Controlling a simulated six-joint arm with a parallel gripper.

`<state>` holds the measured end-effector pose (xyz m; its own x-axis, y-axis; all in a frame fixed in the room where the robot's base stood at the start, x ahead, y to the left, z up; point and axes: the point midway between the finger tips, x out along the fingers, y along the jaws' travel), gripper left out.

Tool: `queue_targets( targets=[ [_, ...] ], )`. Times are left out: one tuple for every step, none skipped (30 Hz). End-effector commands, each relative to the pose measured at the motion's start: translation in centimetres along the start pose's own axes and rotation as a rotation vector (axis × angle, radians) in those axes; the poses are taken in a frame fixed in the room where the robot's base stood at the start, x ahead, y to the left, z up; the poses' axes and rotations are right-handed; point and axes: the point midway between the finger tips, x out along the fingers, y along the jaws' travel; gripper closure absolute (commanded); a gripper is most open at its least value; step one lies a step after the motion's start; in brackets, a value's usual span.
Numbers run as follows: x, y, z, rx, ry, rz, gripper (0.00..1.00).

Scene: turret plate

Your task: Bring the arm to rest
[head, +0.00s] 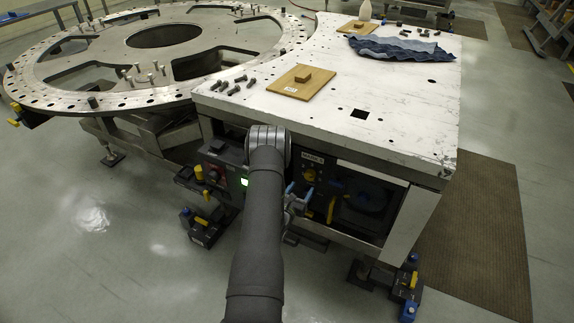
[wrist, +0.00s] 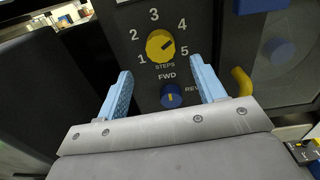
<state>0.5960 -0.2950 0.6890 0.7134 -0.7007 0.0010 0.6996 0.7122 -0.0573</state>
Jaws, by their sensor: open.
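My gripper (wrist: 160,88) is open in the wrist view, its two blue fingers apart with nothing between them. Beyond the fingers is a dark control panel (wrist: 205,22) with a yellow knob (wrist: 160,46) marked STEPS, 1 to 5, its pointer toward the upper right. Below it is a small blue knob (wrist: 171,96) marked FWD and REV. I cannot tell the exact distance to the panel. In the head view my arm reaches to the front of the white table, and my gripper (head: 299,195) is small and partly hidden beside it.
A large round turret plate (head: 60,96) with upright pins stands at left. A yellow handle (wrist: 242,82) is close right of the fingers. Floor at left is clear.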

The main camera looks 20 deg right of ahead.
Motion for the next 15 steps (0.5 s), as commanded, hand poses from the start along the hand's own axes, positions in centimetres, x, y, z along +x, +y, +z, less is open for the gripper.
queue_targets(
  targets=[
    [0.3, 0.0, 0.0, 0.001, -0.001, -0.001, 0.37],
    [0.6, -0.1, 0.0, 0.002, 0.0, -0.001, 0.37],
    [1.0, -0.1, 0.0, 0.003, -0.001, -0.001, 0.37],
    [1.4, -0.1, 0.0, 0.004, -0.002, -0.001, 0.37],
    [1.9, -0.1, 0.0, 0.006, -0.002, -0.001, 0.37],
    [2.5, -0.2, 0.0, 0.008, -0.002, -0.001, 0.37],
    [3.0, -0.1, 0.0, 0.008, -0.003, -0.001, 0.37],
    [3.6, -0.1, 0.0, 0.008, -0.002, -0.001, 0.37],
    [4.4, -0.1, 0.0, 0.008, -0.003, 0.0, 0.37],
    [4.9, -0.1, 0.0, 0.007, -0.002, 0.0, 0.37],
    [5.5, -0.1, 0.0, 0.007, -0.002, 0.0, 0.37],
    [6.2, -0.1, -0.1, 0.007, -0.002, 0.0, 0.37],
    [6.7, -0.1, -0.1, 0.007, -0.001, 0.0, 0.37],
    [7.2, -0.1, -0.1, 0.007, -0.001, 0.0, 0.37],
    [7.5, -0.1, -0.1, 0.0, 0.0, 0.001, 0.37]
  ],
)
